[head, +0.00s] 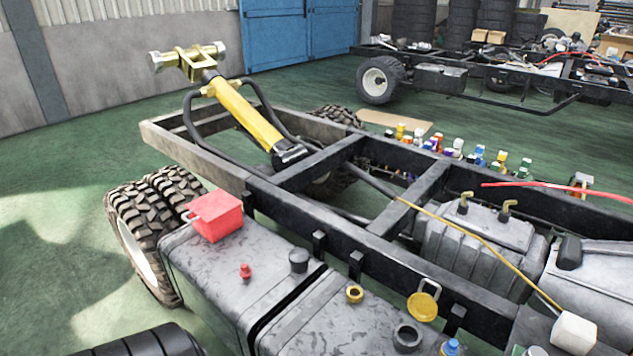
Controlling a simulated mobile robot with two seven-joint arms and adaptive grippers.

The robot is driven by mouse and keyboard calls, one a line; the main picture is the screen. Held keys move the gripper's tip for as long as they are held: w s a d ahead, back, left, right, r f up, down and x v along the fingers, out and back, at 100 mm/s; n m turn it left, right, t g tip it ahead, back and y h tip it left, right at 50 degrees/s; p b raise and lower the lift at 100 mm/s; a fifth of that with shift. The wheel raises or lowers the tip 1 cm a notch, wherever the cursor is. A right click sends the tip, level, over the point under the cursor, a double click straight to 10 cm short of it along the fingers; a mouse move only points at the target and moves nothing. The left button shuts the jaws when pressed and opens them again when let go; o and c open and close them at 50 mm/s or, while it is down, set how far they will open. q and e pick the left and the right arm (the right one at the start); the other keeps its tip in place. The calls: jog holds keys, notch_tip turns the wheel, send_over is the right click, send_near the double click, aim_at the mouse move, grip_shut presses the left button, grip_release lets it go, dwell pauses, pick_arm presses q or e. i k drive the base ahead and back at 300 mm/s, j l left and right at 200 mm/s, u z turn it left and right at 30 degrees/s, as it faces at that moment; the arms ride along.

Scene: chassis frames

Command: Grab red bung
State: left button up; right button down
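The red bung (245,271) is a small red plug with a knob-like top. It stands upright on top of the grey metal tank (205,272) at the lower left of the head view, in front of a red box-shaped container (216,216) and to the left of a black cap (299,260). Nothing covers it. Neither of my grippers shows in the head view.
The black chassis rail (330,228) runs behind the tanks. A tyre (150,220) stands at the tank's left end.

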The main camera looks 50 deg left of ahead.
aim_at(245, 272)
jog(key=u, duration=1.35)
